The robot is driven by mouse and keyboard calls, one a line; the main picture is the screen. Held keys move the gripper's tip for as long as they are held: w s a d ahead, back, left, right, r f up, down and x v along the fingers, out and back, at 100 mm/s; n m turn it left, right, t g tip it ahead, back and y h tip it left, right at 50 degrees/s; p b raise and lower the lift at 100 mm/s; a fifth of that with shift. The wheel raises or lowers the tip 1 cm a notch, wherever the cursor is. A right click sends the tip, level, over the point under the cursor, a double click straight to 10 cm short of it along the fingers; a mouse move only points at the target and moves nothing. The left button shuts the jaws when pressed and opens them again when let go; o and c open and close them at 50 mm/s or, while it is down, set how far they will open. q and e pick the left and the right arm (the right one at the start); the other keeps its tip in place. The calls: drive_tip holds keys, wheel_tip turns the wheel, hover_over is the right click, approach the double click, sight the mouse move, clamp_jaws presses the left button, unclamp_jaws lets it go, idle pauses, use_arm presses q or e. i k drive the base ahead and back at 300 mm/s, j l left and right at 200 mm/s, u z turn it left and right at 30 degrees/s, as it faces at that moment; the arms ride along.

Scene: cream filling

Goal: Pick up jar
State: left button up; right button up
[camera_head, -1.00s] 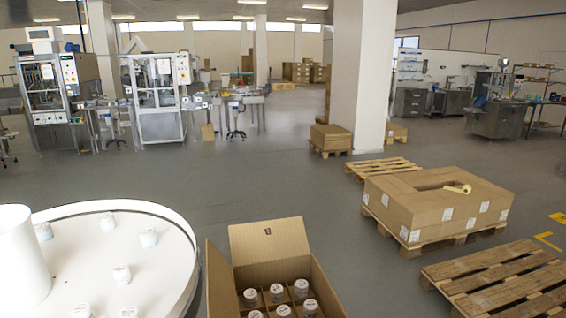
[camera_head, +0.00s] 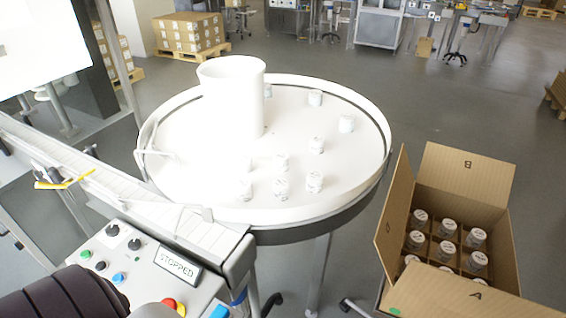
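Several small white jars stand apart on the round white turntable (camera_head: 215,185), among them a front jar (camera_head: 314,182), a jar behind it (camera_head: 316,145) and a far jar (camera_head: 346,123). More jars with pale lids, such as one jar (camera_head: 448,227), stand in the compartments of an open cardboard box (camera_head: 470,185) at the right. A dark rounded part, likely of my arm, shows at the bottom left. Neither gripper is in view.
A white cylinder (camera_head: 233,100) rises from the turntable. A conveyor (camera_head: 120,190) and a control panel with a "STOPPED" sign (camera_head: 178,264) stand at the front left. Open grey floor (camera_head: 440,100) lies behind the box.

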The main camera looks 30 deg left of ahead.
sight(281, 189)
drive_tip(key=u, duration=1.1)
drive_tip(key=k+l+z, duration=0.15)
drive_tip(key=z, duration=1.25)
drive_tip(key=u, duration=1.45)
